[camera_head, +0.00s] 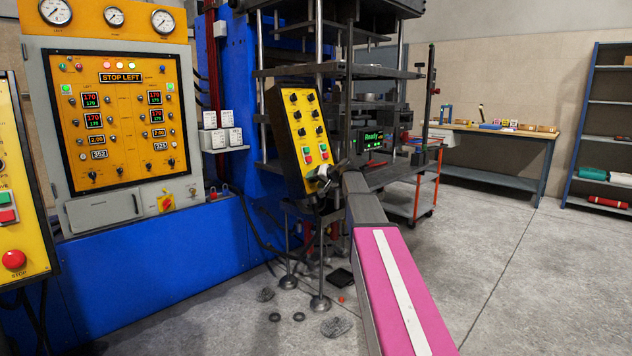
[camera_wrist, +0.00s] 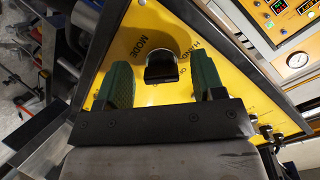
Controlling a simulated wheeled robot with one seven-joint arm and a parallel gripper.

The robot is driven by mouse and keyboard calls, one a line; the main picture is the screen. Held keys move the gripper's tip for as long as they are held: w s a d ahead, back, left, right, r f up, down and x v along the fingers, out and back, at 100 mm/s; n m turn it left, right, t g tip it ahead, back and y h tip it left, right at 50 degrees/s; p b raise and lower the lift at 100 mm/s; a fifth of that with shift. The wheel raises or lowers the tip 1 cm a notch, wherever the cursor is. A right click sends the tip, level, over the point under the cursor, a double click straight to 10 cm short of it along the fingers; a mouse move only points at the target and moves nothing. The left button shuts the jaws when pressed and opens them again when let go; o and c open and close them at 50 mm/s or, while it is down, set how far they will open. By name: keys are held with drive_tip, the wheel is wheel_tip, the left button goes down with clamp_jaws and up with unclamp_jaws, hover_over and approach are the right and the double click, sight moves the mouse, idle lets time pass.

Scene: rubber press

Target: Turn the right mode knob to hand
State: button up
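A black mode knob (camera_wrist: 161,68) sits on a yellow panel in the wrist view, with "MODE" printed to its left and "HAND" to its right. I cannot tell clearly where its pointer stands. My gripper (camera_wrist: 164,80) is open, with one green finger on each side of the knob and a visible gap at both sides. In the head view my gripper (camera_head: 326,176) is at the lower right of the tilted yellow control box (camera_head: 291,128), which carries several black knobs and green and red buttons. The knob between my fingers is hidden there.
The large orange panel (camera_head: 125,119) with gauges and displays stands at the left on the blue press frame. Another yellow panel (camera_head: 12,190) with a red stop button is at the left edge. A red cart (camera_head: 412,205) stands behind my arm. The right floor is clear.

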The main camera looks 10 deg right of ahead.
drive_tip(key=v, duration=1)
drive_tip(key=shift+s+d+r, duration=0.2)
drive_tip(key=shift+s, duration=0.05)
drive_tip(key=s+a+f+g+h, duration=0.3)
drive_tip(key=s+f, duration=0.4)
drive_tip(key=f, duration=0.6)
drive_tip(key=s+a+f+g+h, duration=0.1)
drive_tip(key=s+a+f+g, duration=0.45)
drive_tip(key=f, duration=0.85)
drive_tip(key=s+f+g+h, duration=0.1)
drive_tip(key=s+f+h, duration=0.1)
drive_tip(key=s+f, duration=0.6)
drive_tip(key=s+f+n+g+h, duration=0.1)
drive_tip(key=s+f+h, duration=0.1)
drive_tip(key=s+f, duration=0.6)
drive_tip(key=s, duration=0.5)
drive_tip(key=shift+s, duration=0.3)
